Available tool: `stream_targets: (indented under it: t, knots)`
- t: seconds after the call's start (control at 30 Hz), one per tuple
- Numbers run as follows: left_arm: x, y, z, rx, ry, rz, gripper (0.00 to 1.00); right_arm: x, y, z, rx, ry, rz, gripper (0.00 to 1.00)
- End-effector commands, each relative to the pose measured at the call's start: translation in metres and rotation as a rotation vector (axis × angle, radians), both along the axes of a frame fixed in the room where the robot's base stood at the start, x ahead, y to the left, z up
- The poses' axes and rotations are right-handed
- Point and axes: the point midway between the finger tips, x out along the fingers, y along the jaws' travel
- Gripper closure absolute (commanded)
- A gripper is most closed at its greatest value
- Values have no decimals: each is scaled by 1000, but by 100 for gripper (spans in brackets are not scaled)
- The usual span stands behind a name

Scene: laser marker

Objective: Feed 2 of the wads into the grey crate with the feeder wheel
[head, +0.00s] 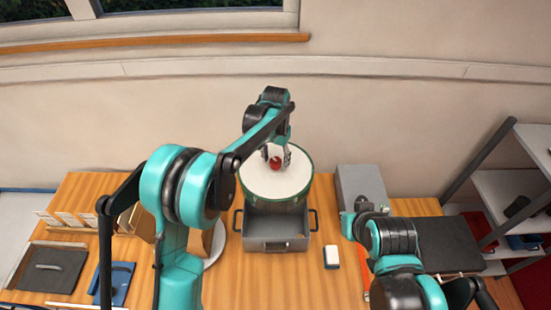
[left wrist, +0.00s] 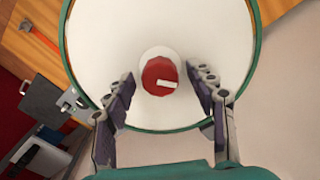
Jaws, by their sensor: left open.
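The feeder wheel (head: 258,180) is a round white disc with a green rim, standing behind and above the grey crate (head: 276,245). A red knob (head: 275,162) sits at its centre. In the left wrist view the red knob (left wrist: 160,77) has a short white mark, pointing right. My left gripper (head: 278,156) is over the wheel. In the left wrist view its open fingers (left wrist: 165,95) straddle the near side of the knob, with gaps on both sides. The crate has side handles, and its visible inside looks empty. I cannot make out any wads.
A grey box (head: 362,185) stands right of the wheel. A small white-and-dark block (head: 331,257) lies right of the crate. A dark tray (head: 48,267) and a blue item (head: 118,284) are at left. Shelves (head: 515,195) stand at right. Wood in front of the crate is clear.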

Motion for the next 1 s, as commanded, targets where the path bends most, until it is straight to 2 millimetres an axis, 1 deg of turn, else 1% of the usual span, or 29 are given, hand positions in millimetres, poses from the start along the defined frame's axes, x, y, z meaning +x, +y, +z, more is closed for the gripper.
stream_targets:
  t: [0.13,0.17,0.2,0.27,0.3,0.33,0.37,0.57,0.73,0.87,1.0]
  knots:
    - [0,0,0,0,0,0,44,0,0,0,0,0,0,100]
    - [0,0,0,0,0,0,52,0,0,0,0,0,0,100]
    - [0,0,0,0,0,0,62,0,0,0,0,0,0,100]
    - [0,0,0,0,0,0,78,0,0,0,0,0,0,100]
    - [0,0,0,0,0,0,89,0,0,0,0,0,0,100]
    - [0,0,0,0,0,0,97,0,0,0,0,0,0,100]
    - [0,0,0,0,0,0,100,0,0,0,0,0,0,100]
    - [0,0,0,0,0,6,100,0,0,-1,0,0,0,100]
    - [0,0,-1,0,0,46,100,0,0,-5,0,0,0,100]
    - [0,0,-2,0,0,112,100,0,0,-10,0,0,0,100]
    - [0,0,-2,0,0,217,100,0,0,-18,0,0,0,100]
